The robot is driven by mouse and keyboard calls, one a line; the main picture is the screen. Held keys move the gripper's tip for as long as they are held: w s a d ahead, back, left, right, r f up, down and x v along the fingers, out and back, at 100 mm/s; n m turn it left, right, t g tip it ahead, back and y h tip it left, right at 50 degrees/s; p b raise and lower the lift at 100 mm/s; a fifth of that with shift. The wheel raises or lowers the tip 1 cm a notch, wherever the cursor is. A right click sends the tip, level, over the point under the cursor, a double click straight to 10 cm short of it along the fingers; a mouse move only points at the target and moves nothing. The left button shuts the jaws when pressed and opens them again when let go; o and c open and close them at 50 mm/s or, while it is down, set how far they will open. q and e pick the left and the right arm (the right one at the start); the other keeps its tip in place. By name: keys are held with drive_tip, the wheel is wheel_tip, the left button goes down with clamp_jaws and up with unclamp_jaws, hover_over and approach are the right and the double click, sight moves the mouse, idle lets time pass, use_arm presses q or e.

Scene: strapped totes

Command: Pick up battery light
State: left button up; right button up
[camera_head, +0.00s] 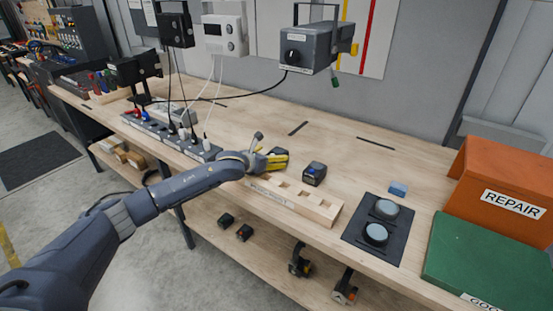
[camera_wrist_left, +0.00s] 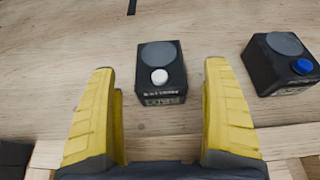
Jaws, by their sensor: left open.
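A small black box-shaped light with a grey round top and a white button (camera_wrist_left: 166,94) shows in the left wrist view, with a label too small to read. My left gripper (camera_wrist_left: 160,68) is open, its yellow fingers apart on either side of this light with gaps between. In the head view my left gripper (camera_head: 277,158) is over the bench and hides that light. A second, similar black light with a blue button (camera_wrist_left: 279,68) stands to the right; it also shows in the head view (camera_head: 314,174). My right gripper is not in view.
A wooden slotted rack (camera_head: 318,207) lies along the bench front, close to my gripper. A dark pad with two round discs (camera_head: 377,234), a small blue block (camera_head: 398,188), an orange REPAIR bin (camera_head: 505,190) and a green bin (camera_head: 480,262) stand right. The bench behind is mostly clear.

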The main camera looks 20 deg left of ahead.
use_arm(q)
drive_tip(key=shift+w+d+f, duration=0.1)
drive_tip(key=shift+w+f, duration=0.1)
drive_tip(key=shift+w, duration=0.15)
drive_tip(key=shift+r, duration=0.1)
drive_tip(key=c, duration=1.7)
